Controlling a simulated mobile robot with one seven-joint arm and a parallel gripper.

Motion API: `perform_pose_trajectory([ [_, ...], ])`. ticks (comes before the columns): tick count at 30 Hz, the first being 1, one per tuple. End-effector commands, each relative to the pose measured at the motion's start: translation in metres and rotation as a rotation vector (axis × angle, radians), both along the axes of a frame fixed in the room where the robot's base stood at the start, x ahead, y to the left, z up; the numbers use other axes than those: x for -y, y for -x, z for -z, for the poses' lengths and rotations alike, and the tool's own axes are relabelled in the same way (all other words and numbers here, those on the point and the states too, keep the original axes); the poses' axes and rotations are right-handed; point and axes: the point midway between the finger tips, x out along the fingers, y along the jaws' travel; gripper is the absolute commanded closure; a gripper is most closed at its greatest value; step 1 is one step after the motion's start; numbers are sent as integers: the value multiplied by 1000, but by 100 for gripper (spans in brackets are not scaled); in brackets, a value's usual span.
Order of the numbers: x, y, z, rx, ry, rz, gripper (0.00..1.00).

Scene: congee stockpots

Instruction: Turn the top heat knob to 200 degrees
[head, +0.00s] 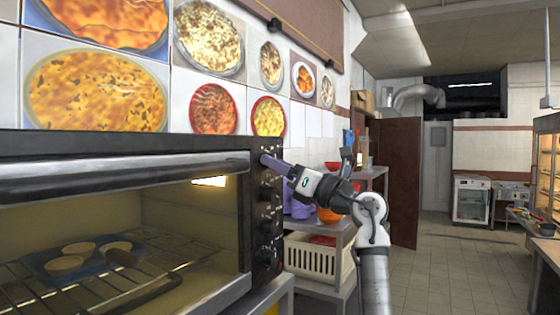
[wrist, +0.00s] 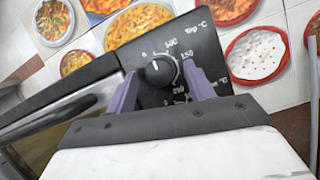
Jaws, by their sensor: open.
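The top heat knob (wrist: 160,72) is a round black knob on the oven's black control panel (wrist: 205,45). A printed degree scale runs around it, with 0, 100 and 150 readable. Its pale pointer line faces up in the wrist view, between 0 and 100. My gripper (wrist: 161,76) is open, with one purple finger on each side of the knob. I cannot tell whether either finger touches it. In the head view my gripper (head: 276,165) is at the top of the panel and hides the top knob.
The oven (head: 120,165) has a glass door with a long handle; a dark muffin tray (head: 75,262) sits on a rack inside. Lower knobs (head: 266,228) are below my gripper. A shelf with a cream basket (head: 312,256) stands right of the oven. Floor is clear further right.

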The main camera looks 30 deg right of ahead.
Motion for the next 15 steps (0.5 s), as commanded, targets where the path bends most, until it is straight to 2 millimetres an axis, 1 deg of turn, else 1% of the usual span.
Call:
perform_pose_trajectory([
  [8, -1, -1, 0, 0, 1, 1, 47],
  [11, -1, -1, 0, 0, 1, 1, 59],
  [15, -1, -1, 0, 0, 1, 0, 77],
])
